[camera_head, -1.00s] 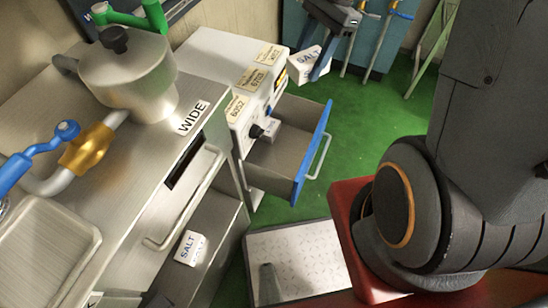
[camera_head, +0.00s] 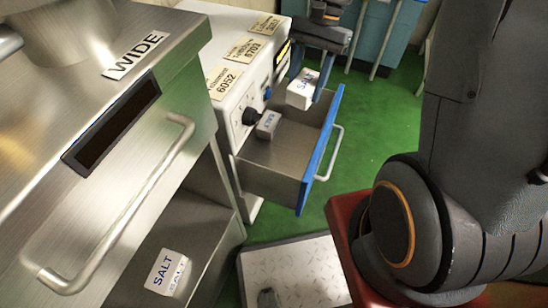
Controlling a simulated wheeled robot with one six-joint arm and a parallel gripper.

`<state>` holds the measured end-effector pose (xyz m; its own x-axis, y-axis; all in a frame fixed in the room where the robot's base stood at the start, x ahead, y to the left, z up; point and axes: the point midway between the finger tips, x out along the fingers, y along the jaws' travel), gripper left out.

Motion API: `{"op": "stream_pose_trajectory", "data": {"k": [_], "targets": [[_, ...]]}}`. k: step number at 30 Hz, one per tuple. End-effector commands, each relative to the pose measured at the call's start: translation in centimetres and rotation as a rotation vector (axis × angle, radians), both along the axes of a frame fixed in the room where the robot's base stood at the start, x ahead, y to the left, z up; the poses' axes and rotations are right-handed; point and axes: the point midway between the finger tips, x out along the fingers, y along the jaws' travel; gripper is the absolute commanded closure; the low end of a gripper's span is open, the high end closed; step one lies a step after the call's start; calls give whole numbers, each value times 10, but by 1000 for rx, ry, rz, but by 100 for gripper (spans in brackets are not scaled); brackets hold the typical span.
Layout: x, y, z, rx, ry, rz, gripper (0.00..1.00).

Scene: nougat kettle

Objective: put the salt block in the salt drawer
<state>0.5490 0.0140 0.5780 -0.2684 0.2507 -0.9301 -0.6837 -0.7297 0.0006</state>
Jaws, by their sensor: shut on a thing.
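My gripper (camera_head: 309,78) is shut on a white salt block (camera_head: 301,92) marked SALT, at the top middle of the head view. It holds the block above the far part of an open drawer with a blue front (camera_head: 320,150). A third salt block (camera_head: 166,271) lies in the open grey space below the WIDE label. I cannot tell from labels which one is the salt drawer.
A steel counter (camera_head: 60,120) with a long bar handle (camera_head: 120,215) fills the left. A white panel unit (camera_head: 232,75) with numbered labels stands behind the blue-fronted drawer. Green floor (camera_head: 385,125) is open to the right. A light plate (camera_head: 295,270) lies low in the middle.

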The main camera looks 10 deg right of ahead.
Motion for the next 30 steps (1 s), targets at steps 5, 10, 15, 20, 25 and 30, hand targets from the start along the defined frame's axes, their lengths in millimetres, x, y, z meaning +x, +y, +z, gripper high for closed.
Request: {"op": "stream_pose_trajectory", "data": {"k": [5,10,15,20,25,30], "targets": [[8,0,-38,5,4,75,99],[12,-1,-59,9,10,130,99],[13,-1,-68,10,12,158,99],[13,-1,-85,11,13,165,99],[12,-1,-125,11,16,164,99],[13,-1,-164,10,14,164,99]]}}
